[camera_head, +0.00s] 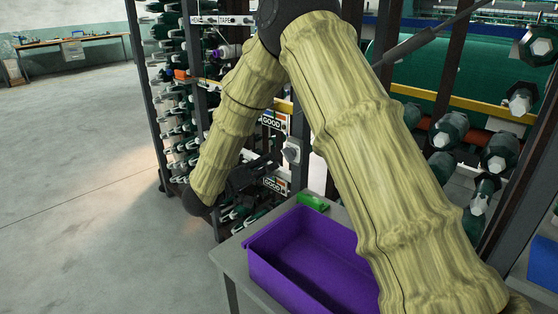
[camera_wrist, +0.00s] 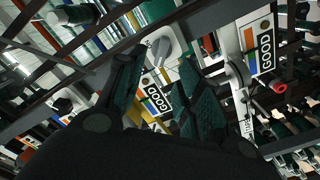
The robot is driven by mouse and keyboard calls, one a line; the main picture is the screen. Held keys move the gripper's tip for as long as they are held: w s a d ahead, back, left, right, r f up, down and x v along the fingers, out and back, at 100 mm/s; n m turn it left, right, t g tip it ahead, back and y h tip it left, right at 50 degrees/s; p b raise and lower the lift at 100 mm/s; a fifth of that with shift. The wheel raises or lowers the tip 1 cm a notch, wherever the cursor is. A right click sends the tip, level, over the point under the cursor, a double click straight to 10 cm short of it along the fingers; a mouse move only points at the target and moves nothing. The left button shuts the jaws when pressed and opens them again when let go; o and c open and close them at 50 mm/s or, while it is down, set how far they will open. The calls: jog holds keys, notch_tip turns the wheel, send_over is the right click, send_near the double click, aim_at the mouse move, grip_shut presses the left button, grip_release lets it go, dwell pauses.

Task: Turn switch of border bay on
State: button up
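In the head view, a pale switch (camera_head: 292,150) with a round knob sits on the rack's front post, between two signs reading GOOD. In the wrist view, a grey knob (camera_wrist: 161,49) shows on a pale plate just beyond my fingertips, beside a GOOD sign (camera_wrist: 156,98). My gripper (camera_wrist: 160,66) has its two dark, green-padded fingers apart with nothing between them. No border bay label is readable, and I cannot tell the switch's on or off position.
A purple bin (camera_head: 300,262) and a small green object (camera_head: 313,202) are on a grey table below. Racks of green spools (camera_head: 447,130) stand at right. In the wrist view, a second GOOD sign (camera_wrist: 263,50) and a red knob (camera_wrist: 279,87) are at right. Open floor lies left.

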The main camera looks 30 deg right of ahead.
aim_at(285, 156)
jog(key=x, duration=0.9)
